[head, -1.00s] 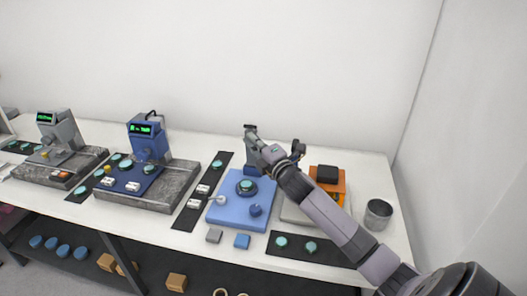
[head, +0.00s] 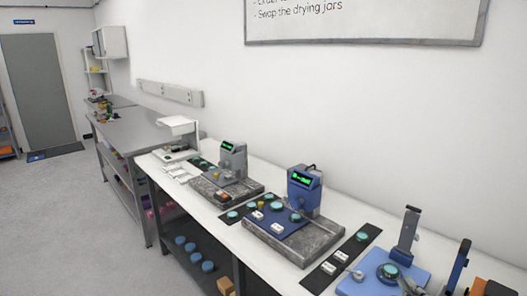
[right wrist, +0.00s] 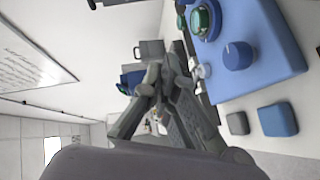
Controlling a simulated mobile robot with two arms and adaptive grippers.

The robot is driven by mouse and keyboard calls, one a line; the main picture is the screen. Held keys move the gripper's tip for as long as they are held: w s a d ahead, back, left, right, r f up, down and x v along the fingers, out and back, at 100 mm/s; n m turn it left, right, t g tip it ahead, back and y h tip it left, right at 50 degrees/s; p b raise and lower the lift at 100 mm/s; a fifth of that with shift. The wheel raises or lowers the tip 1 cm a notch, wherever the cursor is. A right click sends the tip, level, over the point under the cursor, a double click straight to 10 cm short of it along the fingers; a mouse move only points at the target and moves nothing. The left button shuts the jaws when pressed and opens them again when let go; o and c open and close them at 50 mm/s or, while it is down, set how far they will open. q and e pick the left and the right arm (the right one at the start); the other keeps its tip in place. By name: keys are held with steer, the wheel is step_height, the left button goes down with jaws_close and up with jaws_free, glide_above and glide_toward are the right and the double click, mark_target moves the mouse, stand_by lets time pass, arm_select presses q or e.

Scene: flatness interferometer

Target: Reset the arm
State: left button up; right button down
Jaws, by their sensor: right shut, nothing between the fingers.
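My right gripper (head: 411,286) shows only in part at the bottom edge of the head view, in front of the blue instrument base (head: 375,284). The rest of my right arm is out of that frame. In the right wrist view the gripper (right wrist: 153,82) is shut and empty. The blue base (right wrist: 262,50), with its round knob (right wrist: 238,55), lies to the right of the fingers there, apart from them. My left gripper is in neither view.
A blue gauge (head: 303,190) and a grey gauge (head: 232,160) stand on stone plates on the white bench. An orange instrument (head: 498,288) is cut off at the lower right. Small grey (right wrist: 237,123) and blue (right wrist: 277,119) blocks lie near the blue base. Open floor (head: 60,200) is at the left.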

steer(key=s+a+f+m+g+y, duration=0.1)
steer(key=s+a+f+m+g, duration=0.4)
steer(key=s, duration=0.5)
steer(key=s+a+f+m+g+y, duration=0.1)
steer(key=s+a+f+m+g, duration=0.15)
steer(key=s+a+f, duration=0.5)
steer(key=s+a+f+m+g+y, duration=0.1)
steer(key=s+a+f+m+g, duration=0.25)
steer(key=s, duration=0.75)
step_height(320, 180, down, 26)
steer(key=s+g, duration=0.2)
steer(key=s+d+f+g+b, duration=0.1)
steer(key=s+d+f, duration=0.1)
steer(key=s+f, duration=1.4)
steer(key=shift+s+d+f+h, duration=0.15)
steer(key=shift+f+h, duration=0.15)
steer(key=shift+f, duration=0.1)
